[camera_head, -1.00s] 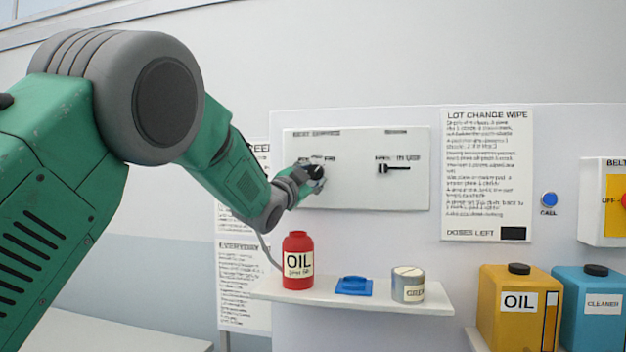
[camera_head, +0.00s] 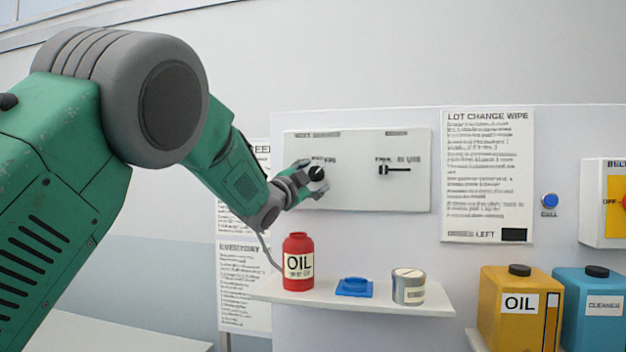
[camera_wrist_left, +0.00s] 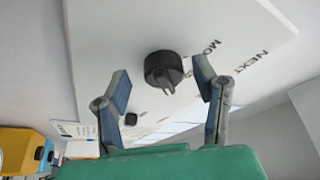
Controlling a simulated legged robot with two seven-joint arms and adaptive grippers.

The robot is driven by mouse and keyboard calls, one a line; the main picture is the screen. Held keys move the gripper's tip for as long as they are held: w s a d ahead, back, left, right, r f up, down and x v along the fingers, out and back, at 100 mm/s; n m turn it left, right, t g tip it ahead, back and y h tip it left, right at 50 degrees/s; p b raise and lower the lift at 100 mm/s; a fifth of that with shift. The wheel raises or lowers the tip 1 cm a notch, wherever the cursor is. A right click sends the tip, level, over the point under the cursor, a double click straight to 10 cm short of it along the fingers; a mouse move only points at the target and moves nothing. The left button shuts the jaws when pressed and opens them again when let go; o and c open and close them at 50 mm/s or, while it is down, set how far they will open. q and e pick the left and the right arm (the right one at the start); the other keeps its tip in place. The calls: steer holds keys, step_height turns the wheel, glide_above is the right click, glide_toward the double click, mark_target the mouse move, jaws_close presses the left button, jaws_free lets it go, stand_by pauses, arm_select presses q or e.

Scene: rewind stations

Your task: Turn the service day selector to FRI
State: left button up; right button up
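The service day selector is a round black knob (camera_head: 317,173) on the left part of a white panel (camera_head: 360,192). It also shows in the left wrist view (camera_wrist_left: 163,67), with a raised grip bar. The day letters around it are too small or cut off to read fully, so I cannot tell the day it points to. My left gripper (camera_head: 308,180) is at the knob. In the wrist view its two fingers (camera_wrist_left: 163,88) are spread, one on each side of the knob, with visible gaps. It holds nothing. My right gripper is not in view.
A second black control (camera_head: 397,170) sits on the panel's right part. A shelf (camera_head: 425,302) below carries a red oil bottle (camera_head: 298,262), a blue item (camera_head: 354,287) and a grey tin (camera_head: 408,287). Yellow (camera_head: 518,310) and blue (camera_head: 592,310) containers stand at right.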

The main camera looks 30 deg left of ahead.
arm_select(q)
steer(key=shift+r, duration=0.1)
steer(key=shift+s, duration=0.15)
steer(key=v, duration=1.1)
steer(key=shift+s+f, duration=0.25)
